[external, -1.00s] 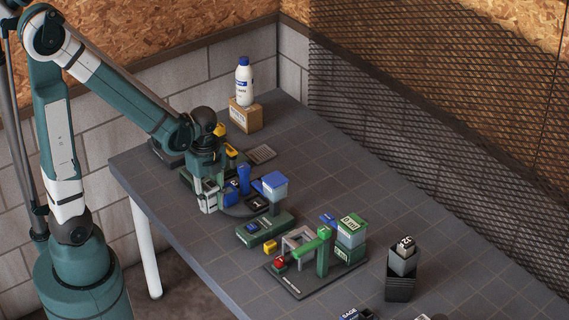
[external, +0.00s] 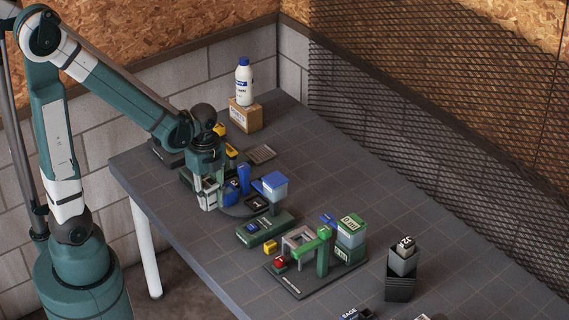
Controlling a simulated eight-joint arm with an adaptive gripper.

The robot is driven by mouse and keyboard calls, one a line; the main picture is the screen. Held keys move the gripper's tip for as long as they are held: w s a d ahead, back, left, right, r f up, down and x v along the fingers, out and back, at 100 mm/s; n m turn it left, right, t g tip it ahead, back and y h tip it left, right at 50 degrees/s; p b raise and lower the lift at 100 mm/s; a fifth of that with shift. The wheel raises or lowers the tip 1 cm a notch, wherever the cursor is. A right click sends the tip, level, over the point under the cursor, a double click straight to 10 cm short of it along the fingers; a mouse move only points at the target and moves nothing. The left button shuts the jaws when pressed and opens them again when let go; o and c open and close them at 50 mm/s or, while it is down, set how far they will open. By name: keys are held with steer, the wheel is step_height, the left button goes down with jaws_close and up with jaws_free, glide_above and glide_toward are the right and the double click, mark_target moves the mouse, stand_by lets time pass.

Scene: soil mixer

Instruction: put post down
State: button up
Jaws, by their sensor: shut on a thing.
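My gripper (external: 209,194) points down over the far left part of the table, low over a cluster of green, blue and yellow parts. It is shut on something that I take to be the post. The fingers and nearby parts hide most of the held thing, and I cannot tell whether it touches the surface below. An upright blue piece (external: 244,179) stands just right of the gripper.
A green fixture on a dark plate (external: 322,252) is nearer the front. A white bottle (external: 244,82) stands on a cardboard box (external: 245,115) behind.

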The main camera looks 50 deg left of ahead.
mark_target(208, 183)
steer(key=shift+r, duration=2.35)
steer(key=shift+w+a+r, duration=0.1)
steer(key=shift+w+r, duration=0.15)
steer(key=shift+w, duration=0.4)
steer(key=shift+w+a+r, duration=0.1)
steer(key=shift+w+r, duration=0.1)
steer(key=shift+w, duration=0.45)
steer(key=w+a+r+p, duration=0.1)
steer(key=w+a, duration=0.2)
steer(key=w, duration=1.2)
steer(key=w+a+r+p, duration=0.15)
steer(key=w+a, duration=0.25)
steer(key=w, duration=1.1)
steer(key=w+a+f, duration=0.2)
steer(key=w+a, duration=0.1)
steer(key=w, duration=0.5)
steer(key=w+a+f, duration=0.1)
steer(key=w+a, duration=0.3)
steer(key=w, duration=0.3)
steer(key=shift+m, duration=0.4)
steer(key=f, duration=0.5)
steer(key=shift+w+d+f+p, duration=0.2)
steer(key=shift+p, duration=0.15)
steer(key=shift+f+b, duration=0.55)
steer(key=shift+f, duration=2.55)
